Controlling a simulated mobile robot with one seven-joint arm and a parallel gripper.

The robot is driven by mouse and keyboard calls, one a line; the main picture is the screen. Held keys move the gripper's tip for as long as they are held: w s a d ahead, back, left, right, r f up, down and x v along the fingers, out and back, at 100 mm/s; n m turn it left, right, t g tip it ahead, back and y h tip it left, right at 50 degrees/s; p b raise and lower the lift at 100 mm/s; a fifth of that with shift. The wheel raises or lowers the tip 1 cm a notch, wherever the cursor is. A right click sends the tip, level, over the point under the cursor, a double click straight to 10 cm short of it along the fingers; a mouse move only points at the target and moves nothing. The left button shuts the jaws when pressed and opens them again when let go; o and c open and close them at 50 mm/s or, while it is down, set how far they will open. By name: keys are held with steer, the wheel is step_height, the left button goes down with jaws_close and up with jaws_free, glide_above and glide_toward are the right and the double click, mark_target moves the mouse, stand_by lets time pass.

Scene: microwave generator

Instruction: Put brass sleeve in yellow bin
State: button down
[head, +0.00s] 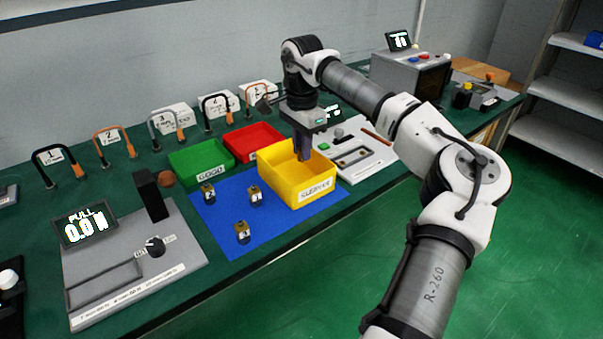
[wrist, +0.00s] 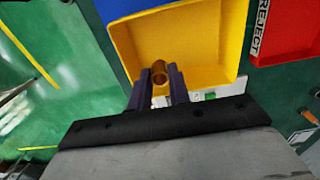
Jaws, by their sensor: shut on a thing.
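The yellow bin (head: 283,190) stands on the right end of the blue mat, its label facing the front edge. My gripper (head: 303,157) points down over the bin, with its fingers at or just below the rim level in the head view. In the wrist view my gripper (wrist: 160,80) is shut on the brass sleeve (wrist: 159,75), a short hollow ring held between the two fingertips. The bin interior (wrist: 185,45) shows behind the sleeve and looks empty where visible. The sleeve is hidden in the head view.
Several small brass-and-black pieces stand on the blue mat (head: 222,217). A green bin (head: 205,173) and a red bin (head: 240,155) are behind the mat; the red one also shows in the wrist view (wrist: 290,35). A pull tester (head: 120,262) is at the left.

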step_height(320, 180, down, 8)
steer(key=shift+f+p, duration=0.2)
steer(key=shift+p, duration=0.35)
steer(key=c, duration=1.3)
jaws_free()
steer(key=shift+f, duration=0.1)
step_height(320, 180, up, 12)
steer(key=shift+r+b, duration=0.15)
steer(key=shift+b, duration=0.6)
